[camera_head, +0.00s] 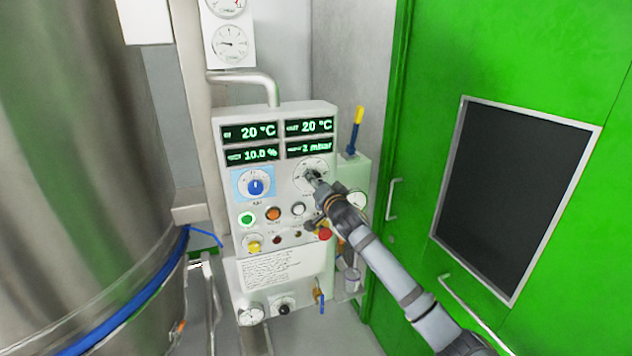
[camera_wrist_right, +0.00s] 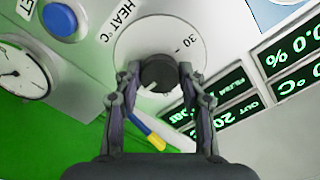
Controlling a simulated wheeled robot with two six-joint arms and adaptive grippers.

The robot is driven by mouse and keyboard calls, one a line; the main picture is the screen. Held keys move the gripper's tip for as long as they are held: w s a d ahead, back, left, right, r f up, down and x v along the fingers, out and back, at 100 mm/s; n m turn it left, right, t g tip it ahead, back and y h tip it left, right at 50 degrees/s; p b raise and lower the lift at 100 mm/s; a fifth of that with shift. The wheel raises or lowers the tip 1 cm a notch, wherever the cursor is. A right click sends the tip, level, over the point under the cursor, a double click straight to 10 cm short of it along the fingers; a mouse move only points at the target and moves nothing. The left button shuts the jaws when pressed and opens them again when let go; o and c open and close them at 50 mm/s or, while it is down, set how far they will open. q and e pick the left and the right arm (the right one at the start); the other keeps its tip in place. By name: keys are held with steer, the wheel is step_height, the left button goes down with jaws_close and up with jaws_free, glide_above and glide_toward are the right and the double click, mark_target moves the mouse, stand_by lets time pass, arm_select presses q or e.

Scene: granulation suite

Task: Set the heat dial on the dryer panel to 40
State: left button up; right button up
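The heat dial is a black knob on a round white scale on the dryer panel (camera_head: 229,192). In the head view the scale (camera_head: 304,168) shows beside my right gripper (camera_head: 314,177), which hides most of the knob. The wrist view is upside down to the panel and shows the knob (camera_wrist_right: 158,73), the HEAT °C label and the number 30. The fingers of my right gripper (camera_wrist_right: 160,76) stand on both sides of the knob and appear closed against it. A pale mark shows at the knob's lower left; the value it points to is unclear. My left gripper is out of view.
A blue dial (camera_head: 255,186) sits left of the heat dial, with buttons and a red knob (camera_head: 324,233) below. Displays (camera_head: 249,132) above read 20 °C, 10.0 % and 2 mbar. A steel vessel (camera_head: 80,150) stands left, a green door (camera_head: 535,55) right.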

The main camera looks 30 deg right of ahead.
steer(key=c, duration=0.4)
steer(key=shift+c, duration=0.2)
steer(key=shift+n, duration=0.4)
steer(key=n+p, duration=0.7)
steer(key=n, duration=1.6)
steer(key=o, duration=1.2)
steer(key=shift+c, duration=0.2)
